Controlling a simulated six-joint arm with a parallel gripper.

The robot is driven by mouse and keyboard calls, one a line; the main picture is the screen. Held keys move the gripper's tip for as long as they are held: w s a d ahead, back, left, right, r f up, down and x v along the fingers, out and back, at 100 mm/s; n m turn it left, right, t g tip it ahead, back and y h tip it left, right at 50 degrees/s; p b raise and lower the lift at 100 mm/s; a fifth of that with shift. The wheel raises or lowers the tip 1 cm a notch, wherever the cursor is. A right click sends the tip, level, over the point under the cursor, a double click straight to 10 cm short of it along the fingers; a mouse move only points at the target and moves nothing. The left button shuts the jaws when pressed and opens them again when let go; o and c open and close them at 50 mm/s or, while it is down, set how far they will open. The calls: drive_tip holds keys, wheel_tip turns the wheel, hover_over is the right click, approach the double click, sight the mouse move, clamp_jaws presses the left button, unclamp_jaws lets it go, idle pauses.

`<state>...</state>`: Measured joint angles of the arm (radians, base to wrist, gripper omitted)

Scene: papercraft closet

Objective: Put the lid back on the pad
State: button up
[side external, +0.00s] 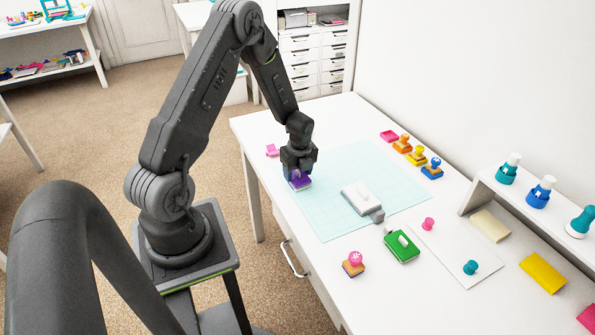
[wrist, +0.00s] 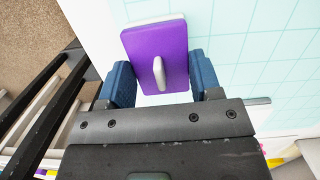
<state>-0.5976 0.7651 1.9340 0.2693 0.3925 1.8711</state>
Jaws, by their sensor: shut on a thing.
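A purple lid (wrist: 150,42) with a pale upright handle (wrist: 159,73) lies between the blue fingers of my gripper (wrist: 162,78) in the wrist view. My gripper is shut on the lid. A whitish edge (wrist: 143,22) shows just past the lid's far side; whether it is the pad under it or part of the lid, I cannot tell. In the side view my gripper (side external: 299,172) is low over the left part of the pale cutting mat, and the purple lid (side external: 301,184) is at its tips, at or just above the surface.
A white block (side external: 360,197) with a grey end piece (side external: 377,215) lies on the cutting mat (side external: 325,222). A green pad (side external: 402,249) and a pink stamp (side external: 355,259) stand in front. Several coloured stamps line the back. A pink piece (side external: 272,150) lies at the left edge.

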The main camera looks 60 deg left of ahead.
drive_tip(key=shift+f, duration=0.35)
idle(1.0)
drive_tip(key=o, duration=1.2)
drive_tip(key=shift+r, duration=3)
clamp_jaws()
